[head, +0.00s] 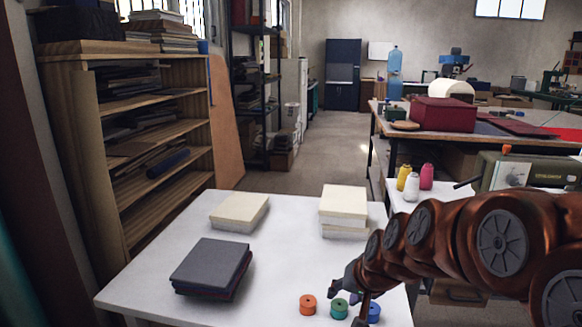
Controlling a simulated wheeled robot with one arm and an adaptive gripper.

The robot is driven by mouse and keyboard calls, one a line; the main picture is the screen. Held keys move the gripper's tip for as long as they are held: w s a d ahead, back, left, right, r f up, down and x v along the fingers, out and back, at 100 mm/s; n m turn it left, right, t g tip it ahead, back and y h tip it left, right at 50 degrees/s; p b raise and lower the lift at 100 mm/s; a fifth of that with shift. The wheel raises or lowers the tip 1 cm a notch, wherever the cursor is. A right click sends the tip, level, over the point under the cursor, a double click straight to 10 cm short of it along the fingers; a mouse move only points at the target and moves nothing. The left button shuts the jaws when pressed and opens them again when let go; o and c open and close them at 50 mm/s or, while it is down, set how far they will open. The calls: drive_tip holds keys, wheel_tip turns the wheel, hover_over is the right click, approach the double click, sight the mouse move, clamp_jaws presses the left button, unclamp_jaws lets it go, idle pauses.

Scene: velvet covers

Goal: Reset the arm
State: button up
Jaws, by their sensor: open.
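My arm is copper-brown and reaches in from the right edge of the head view, stretched left over the front right of the white table (290,265). My gripper (349,302) is open at the table's right side, pointing down and left. I see nothing held in it. It is close to a green spool (339,309) and a blue spool (374,313), partly covering them. I cannot tell whether it touches them. An orange spool (307,305) stands just to the left.
Dark covers (211,266) are stacked at the table's front left. Cream blocks (239,212) and a cream stack (343,207) lie behind. A wooden shelf (165,105) stands left. Thread cones (411,187) and a green machine (530,172) are right. The table's middle is clear.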

drive_tip(key=s+d+f+n+g+h, duration=0.1)
drive_tip(key=s+d+g, duration=0.15)
drive_tip(key=s, duration=0.85)
drive_tip(key=s+d+f+g+h+p, duration=0.1)
drive_tip(key=s+d+g, duration=0.15)
drive_tip(key=s, duration=0.85)
drive_tip(key=s+d+f+n+g+h, duration=0.15)
drive_tip(key=s+g, duration=0.25)
drive_tip(key=s, duration=0.7)
wheel_tip(320, 180, up, 19)
drive_tip(key=t+p, duration=0.1)
drive_tip(key=p, duration=1.6)
drive_tip(key=shift+w+f+y, duration=0.15)
drive_tip(key=shift+w+y, duration=0.2)
drive_tip(key=shift+w, duration=0.05)
